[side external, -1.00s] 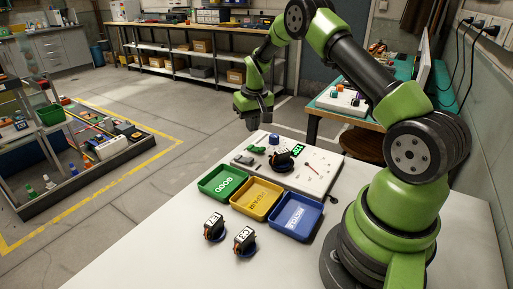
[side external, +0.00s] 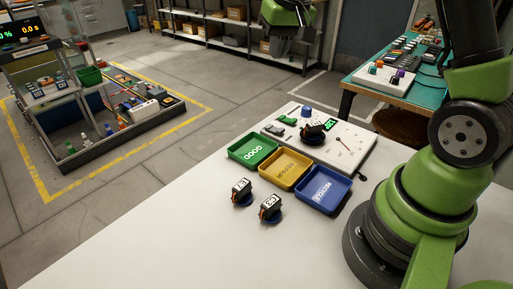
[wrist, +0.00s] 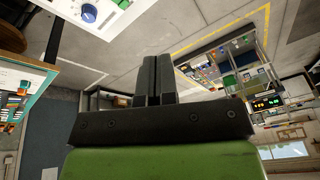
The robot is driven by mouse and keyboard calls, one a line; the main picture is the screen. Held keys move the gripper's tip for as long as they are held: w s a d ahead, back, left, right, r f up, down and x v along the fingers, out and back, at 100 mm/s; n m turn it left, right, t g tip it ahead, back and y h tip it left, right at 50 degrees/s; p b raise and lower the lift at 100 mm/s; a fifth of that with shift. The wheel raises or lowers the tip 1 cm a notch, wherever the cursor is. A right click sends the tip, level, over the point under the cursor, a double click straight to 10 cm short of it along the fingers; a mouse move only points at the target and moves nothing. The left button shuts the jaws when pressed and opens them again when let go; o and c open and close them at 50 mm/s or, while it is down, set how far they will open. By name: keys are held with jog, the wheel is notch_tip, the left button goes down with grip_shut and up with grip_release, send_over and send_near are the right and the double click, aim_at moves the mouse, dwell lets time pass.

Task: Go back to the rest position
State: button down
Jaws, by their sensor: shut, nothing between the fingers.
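My gripper (side external: 287,34) is at the top edge of the side view, raised well above the bench and partly cut off. In the wrist view its two dark fingers (wrist: 155,62) lie together with nothing between them. A black servo (side external: 313,132) sits on the white test board (side external: 352,143), apart from my gripper. Two labelled servos (side external: 241,192) (side external: 270,208) stand on the white bench in front of the trays.
Green (side external: 253,150), yellow (side external: 285,169) and blue (side external: 323,190) trays stand in a row beside the test board. A side table (side external: 405,90) with a panel stands behind on the right. A cart (side external: 55,85) stands at the left. The air around my gripper looks clear.

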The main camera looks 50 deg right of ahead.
jog(key=s+a+r+t+y, duration=0.1)
jog(key=s+a+r+t, duration=0.1)
jog(key=s+a+r, duration=0.8)
jog(key=s+a+f+n+t+y, duration=0.1)
jog(key=s+a+f, duration=0.1)
jog(key=s, duration=0.8)
jog(key=shift+s+a+f+n+t+y, duration=0.2)
jog(key=shift+s+a+n+t+y, duration=0.15)
jog(key=shift+a, duration=0.55)
